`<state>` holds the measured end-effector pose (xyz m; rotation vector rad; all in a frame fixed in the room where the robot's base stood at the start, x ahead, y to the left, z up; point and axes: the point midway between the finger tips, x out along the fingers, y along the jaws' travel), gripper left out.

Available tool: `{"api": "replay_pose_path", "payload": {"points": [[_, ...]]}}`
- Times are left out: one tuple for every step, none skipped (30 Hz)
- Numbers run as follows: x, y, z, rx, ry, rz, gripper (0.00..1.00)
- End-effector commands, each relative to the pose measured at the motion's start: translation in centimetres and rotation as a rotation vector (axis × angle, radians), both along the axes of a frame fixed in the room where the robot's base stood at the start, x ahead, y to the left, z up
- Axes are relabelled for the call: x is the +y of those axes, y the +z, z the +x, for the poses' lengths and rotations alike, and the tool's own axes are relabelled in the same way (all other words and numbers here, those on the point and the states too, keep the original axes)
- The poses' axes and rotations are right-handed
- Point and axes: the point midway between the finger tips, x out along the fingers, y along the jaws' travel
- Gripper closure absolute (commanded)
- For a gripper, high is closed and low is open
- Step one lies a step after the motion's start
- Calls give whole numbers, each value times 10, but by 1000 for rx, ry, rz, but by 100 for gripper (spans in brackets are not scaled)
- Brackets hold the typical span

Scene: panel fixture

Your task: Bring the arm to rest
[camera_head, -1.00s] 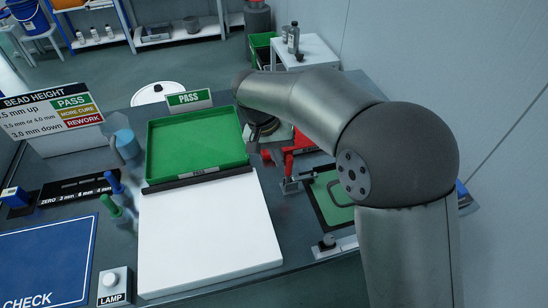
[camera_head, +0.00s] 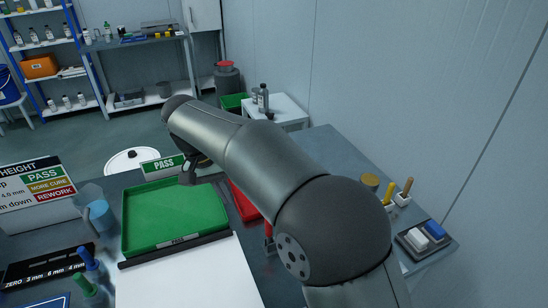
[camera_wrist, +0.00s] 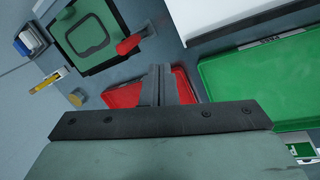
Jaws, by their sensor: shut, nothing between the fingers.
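My arm reaches across the head view from the lower right toward the upper left. My gripper (camera_wrist: 158,85) shows in the wrist view with its two dark fingers together and nothing between them. It hangs above the bench, over a red tray (camera_wrist: 125,95) that the fingers partly hide. In the head view the gripper is mostly hidden behind my arm; a dark part of it shows by the back edge of the green tray (camera_head: 175,222). The green tray looks empty and also shows in the wrist view (camera_wrist: 265,85).
A PASS sign (camera_head: 163,166) stands behind the green tray. A white board (camera_head: 190,275) lies in front of it. A block holder (camera_head: 427,240) sits at the right bench edge.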

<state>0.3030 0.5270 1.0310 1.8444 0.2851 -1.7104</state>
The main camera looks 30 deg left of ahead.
Motion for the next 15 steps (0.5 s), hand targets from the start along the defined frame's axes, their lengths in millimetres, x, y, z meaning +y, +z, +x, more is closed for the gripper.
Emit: {"api": "replay_pose_path", "payload": {"points": [[0, 0, 0, 0, 0, 0, 100], [0, 1, 0, 0, 0, 0, 100], [0, 0, 0, 0, 0, 0, 100], [0, 0, 0, 0, 0, 0, 100], [0, 0, 0, 0, 0, 0, 100], [-2, 1, 1, 1, -2, 1, 100], [-5, 2, 4, 2, -4, 1, 100], [-10, 4, 8, 3, -9, 2, 100], [-20, 6, 16, 6, -19, 4, 100], [-30, 8, 23, 9, -26, 7, 100], [-43, 10, 31, 14, -36, 11, 100], [-63, 14, 44, 20, -52, 15, 100], [-82, 17, 54, 25, -66, 20, 100], [-102, 19, 63, 32, -81, 26, 100], [-131, 22, 74, 40, -103, 34, 100]]}}
